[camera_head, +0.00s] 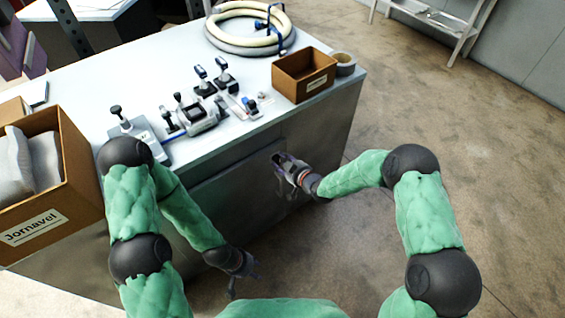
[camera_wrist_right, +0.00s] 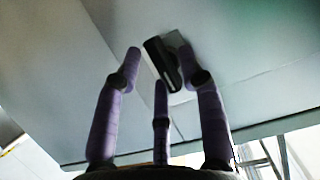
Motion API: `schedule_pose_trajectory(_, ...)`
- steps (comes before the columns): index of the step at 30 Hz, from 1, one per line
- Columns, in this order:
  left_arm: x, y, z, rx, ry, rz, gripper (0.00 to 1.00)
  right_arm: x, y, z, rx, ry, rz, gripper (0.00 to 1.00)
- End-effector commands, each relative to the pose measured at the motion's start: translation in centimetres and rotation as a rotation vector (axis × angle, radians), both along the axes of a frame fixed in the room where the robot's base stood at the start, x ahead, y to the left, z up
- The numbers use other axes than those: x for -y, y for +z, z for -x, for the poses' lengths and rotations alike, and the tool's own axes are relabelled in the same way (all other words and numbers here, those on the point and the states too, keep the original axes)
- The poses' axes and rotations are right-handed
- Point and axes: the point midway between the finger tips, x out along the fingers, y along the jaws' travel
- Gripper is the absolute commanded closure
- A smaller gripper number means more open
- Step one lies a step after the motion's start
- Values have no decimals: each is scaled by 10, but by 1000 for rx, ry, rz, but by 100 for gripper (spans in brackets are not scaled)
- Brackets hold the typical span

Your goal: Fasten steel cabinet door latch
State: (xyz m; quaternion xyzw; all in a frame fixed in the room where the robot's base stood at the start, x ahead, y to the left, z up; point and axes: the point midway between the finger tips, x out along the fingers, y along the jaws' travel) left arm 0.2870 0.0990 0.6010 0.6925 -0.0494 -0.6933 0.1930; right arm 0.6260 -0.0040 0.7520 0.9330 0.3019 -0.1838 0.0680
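The steel cabinet (camera_head: 350,105) has its door (camera_head: 225,190) on the front face, looking flush with it. The latch, a dark handle on a light plate (camera_wrist_right: 163,65), shows in the right wrist view. My right gripper (camera_head: 280,163) is at the cabinet front, by the door's right side. In the wrist view its purple fingers (camera_wrist_right: 160,68) are spread, with the latch between or just beyond the tips; contact cannot be told. In the head view the gripper largely hides the latch. My left gripper (camera_head: 243,284) hangs low before the cabinet, fingers apart and empty.
On the cabinet top are clamp-like tools (camera_head: 200,115), a coiled hose (camera_head: 250,28), a small brown box (camera_head: 304,75) and a tape roll (camera_head: 344,64). A labelled carton (camera_head: 75,165) stands at left. Floor (camera_head: 480,130) to the right is clear.

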Motion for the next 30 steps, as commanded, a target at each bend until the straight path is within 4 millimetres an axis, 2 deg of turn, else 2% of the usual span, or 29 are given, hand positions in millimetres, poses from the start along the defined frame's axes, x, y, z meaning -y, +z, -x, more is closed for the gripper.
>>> schedule_pose_trajectory(9, 0, 0, 0, 0, 0, 0, 60, 0, 1, 0, 0, 0, -1, 55)
schedule_pose_trajectory(14, 0, 0, 0, 0, 0, 0, 60, 7, 5, 7, 1, -2, -1, 55)
schedule_pose_trajectory(30, 0, 0, 0, 0, 0, 0, 60, 54, 38, 73, -1, -3, -1, 55)
